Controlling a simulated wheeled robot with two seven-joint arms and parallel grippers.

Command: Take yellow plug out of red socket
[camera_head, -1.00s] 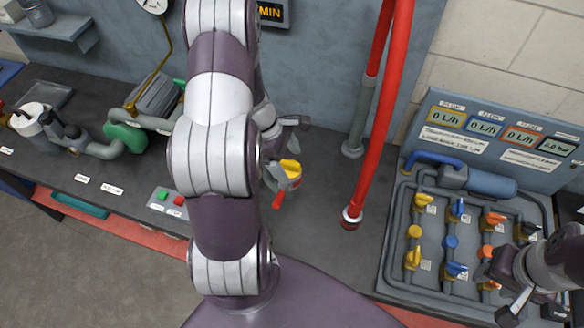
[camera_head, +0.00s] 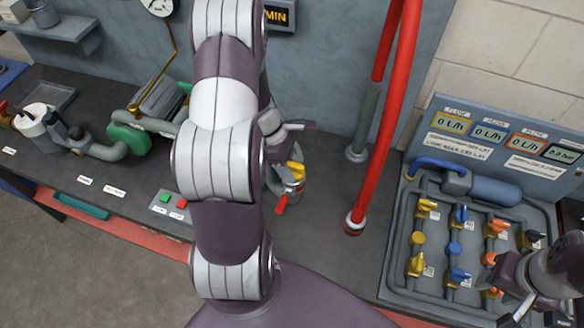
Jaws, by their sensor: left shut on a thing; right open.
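A small yellow piece (camera_head: 296,171), which looks like the yellow plug, shows just right of my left arm in the middle of the bench. Directly below it are a grey round body and a red part (camera_head: 282,205), which may belong to the red socket. My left gripper (camera_head: 290,178) is at the yellow piece and looks shut on it. My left arm hides much of this spot, so I cannot tell whether plug and socket are joined. My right gripper (camera_head: 522,308) is open over the lower right of the valve panel.
A red pipe (camera_head: 380,140) stands on the bench right of the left gripper. The valve panel (camera_head: 405,240) with yellow, blue and orange valves fills the right. A button box (camera_head: 170,204) is left of my arm. Bench between socket and red pipe is clear.

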